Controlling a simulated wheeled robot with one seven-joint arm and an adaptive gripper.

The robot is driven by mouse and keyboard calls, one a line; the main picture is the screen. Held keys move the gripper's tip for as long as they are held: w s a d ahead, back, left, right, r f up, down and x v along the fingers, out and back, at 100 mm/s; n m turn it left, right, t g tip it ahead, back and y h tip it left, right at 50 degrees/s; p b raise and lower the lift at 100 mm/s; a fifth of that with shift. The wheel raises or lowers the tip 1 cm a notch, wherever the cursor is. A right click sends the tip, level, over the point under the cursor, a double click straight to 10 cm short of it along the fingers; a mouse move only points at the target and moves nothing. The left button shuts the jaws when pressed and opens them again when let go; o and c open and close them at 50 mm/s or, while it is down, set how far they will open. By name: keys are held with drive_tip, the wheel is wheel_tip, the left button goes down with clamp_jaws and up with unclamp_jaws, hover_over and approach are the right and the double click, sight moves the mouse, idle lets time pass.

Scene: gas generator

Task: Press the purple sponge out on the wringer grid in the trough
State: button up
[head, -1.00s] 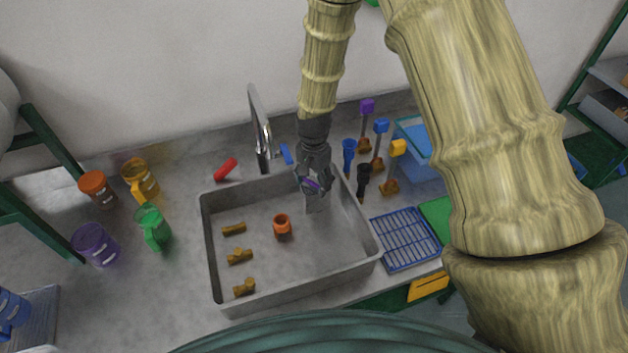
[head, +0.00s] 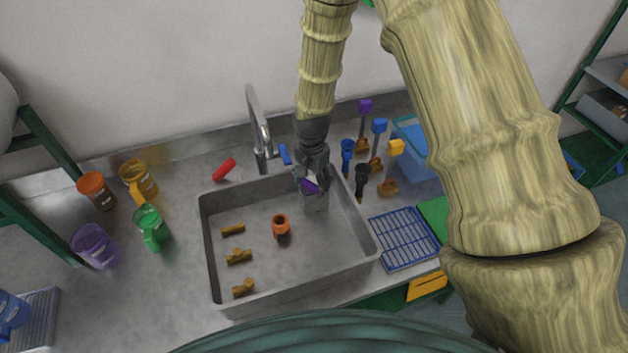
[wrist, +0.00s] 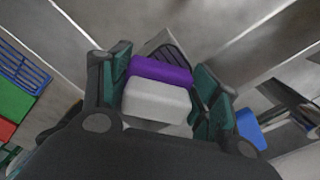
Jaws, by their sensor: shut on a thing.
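The sponge (wrist: 160,72), purple on one side and pale grey on the other, is between the fingers of my gripper (wrist: 165,85) in the wrist view. In the head view my gripper (head: 312,183) is at the back right corner of the sink trough (head: 330,262), with a bit of purple sponge (head: 309,185) showing. My gripper is shut on the sponge. A dark slatted grid on a grey block (wrist: 172,52) lies just beyond the sponge in the wrist view, partly hidden by it. I cannot tell whether the sponge touches the grid.
Upright brushes (head: 361,182) and a blue rack (head: 404,238) are to the right. Mugs (head: 148,225) stand at left.

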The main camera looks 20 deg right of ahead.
sight(311, 176)
drive_tip(key=shift+s, duration=0.1)
idle(0.4)
drive_tip(key=shift+r+p, duration=2.35)
drive_tip(key=shift+r, duration=1.1)
drive_tip(key=shift+a, duration=0.1)
